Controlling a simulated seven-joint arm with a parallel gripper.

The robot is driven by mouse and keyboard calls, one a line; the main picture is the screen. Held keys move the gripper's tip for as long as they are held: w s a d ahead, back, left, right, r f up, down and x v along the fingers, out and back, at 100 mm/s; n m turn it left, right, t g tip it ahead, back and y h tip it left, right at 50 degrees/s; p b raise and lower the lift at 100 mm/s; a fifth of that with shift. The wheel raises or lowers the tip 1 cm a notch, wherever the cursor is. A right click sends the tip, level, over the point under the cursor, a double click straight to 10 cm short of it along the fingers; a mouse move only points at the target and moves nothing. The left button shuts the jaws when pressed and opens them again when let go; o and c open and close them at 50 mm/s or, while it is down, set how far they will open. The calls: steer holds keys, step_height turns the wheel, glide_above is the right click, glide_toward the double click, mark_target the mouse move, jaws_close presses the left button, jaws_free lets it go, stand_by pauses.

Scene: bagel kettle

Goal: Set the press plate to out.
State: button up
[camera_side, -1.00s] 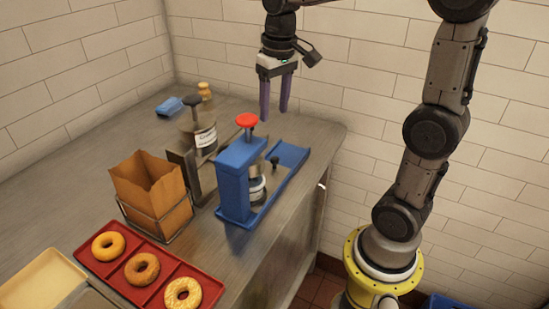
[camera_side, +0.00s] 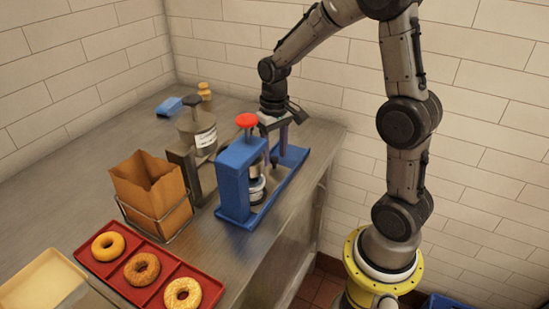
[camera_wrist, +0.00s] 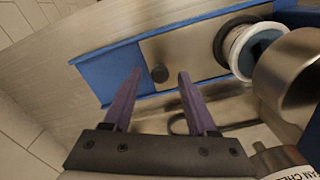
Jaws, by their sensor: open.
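The blue press (camera_side: 240,175) with a red knob (camera_side: 246,120) stands near the counter's right edge. In the wrist view, its metal press plate (camera_wrist: 190,52) lies in a blue channel (camera_wrist: 110,75), with bare blue floor at the left end. A small black knob (camera_wrist: 160,74) stands up from the plate. A white-rimmed round tub (camera_wrist: 243,48) is at the plate's right part. My gripper (camera_wrist: 160,72) is open, its purple fingertips on either side of the knob in the picture; contact cannot be told. In the side view, my gripper (camera_side: 276,148) is low behind the press, hiding the knob.
A grey dispenser (camera_side: 197,130) stands left of the press. A paper bag in a wire holder (camera_side: 150,190) and a red tray (camera_side: 125,285) with bagels lie nearer the camera. A blue item (camera_side: 169,106) and a small jar (camera_side: 205,95) are at the back.

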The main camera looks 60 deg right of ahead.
steer(key=shift+f, duration=1.05)
jaws_close()
stand_by(0.7)
